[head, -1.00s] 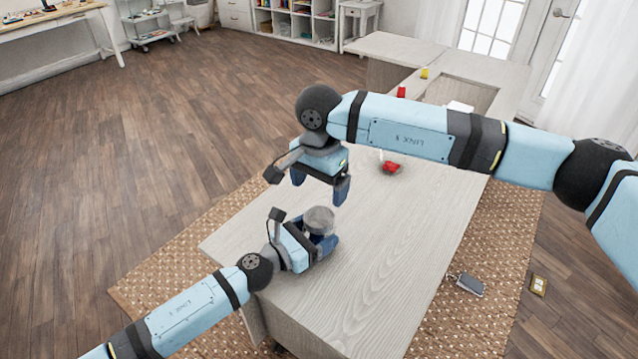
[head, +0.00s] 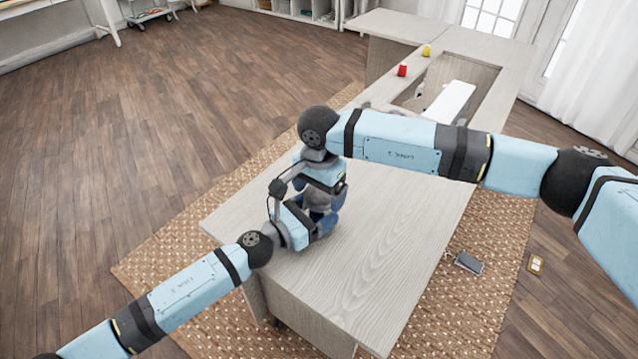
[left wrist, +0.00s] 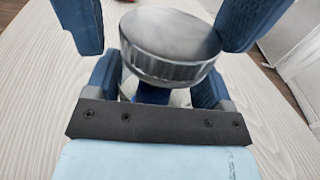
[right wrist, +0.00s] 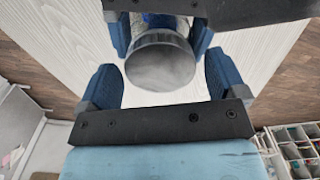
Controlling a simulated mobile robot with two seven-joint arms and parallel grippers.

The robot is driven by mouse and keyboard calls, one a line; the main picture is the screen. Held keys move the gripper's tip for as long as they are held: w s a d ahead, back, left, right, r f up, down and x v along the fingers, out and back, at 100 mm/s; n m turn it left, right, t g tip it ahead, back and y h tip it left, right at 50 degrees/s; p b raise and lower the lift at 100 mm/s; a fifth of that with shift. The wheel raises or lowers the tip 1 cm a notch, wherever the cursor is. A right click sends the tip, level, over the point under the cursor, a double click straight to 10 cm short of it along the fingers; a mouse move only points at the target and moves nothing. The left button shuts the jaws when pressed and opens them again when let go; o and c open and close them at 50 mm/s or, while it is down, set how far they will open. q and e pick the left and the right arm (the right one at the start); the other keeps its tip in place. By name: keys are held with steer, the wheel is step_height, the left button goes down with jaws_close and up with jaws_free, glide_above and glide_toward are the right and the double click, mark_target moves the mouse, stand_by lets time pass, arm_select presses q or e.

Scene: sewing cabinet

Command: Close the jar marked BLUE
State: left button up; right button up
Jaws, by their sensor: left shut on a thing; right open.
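The jar (left wrist: 152,95) stands near the table's front left corner, with a little blue showing beneath its round grey metal lid (left wrist: 172,45). The lid sits on top of the jar and also shows in the head view (head: 317,200) and right wrist view (right wrist: 160,66). I cannot tell whether it is fully seated. No marking is readable. My left gripper (head: 322,226) is shut on the jar body, below the lid. My right gripper (right wrist: 160,82) is open, its blue fingers on either side of the lid, with gaps visible. The grippers hide much of the jar in the head view.
The pale wooden table (head: 380,270) is clear to the right of the jar. A red spool (head: 402,71) and a yellow spool (head: 427,51) stand at the far end, beside an opening with a white panel (head: 450,102). A dark object (head: 468,262) lies on the rug.

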steer(key=c, duration=1)
steer(key=shift+o, duration=0.2)
steer(key=m, duration=1)
steer(key=shift+m, duration=0.4)
steer(key=m, duration=0.4)
steer(key=shift+m, duration=0.3)
steer(key=m, duration=0.5)
steer(key=shift+f+m, duration=0.1)
steer(key=shift+m, duration=0.3)
steer(key=o, duration=1.1)
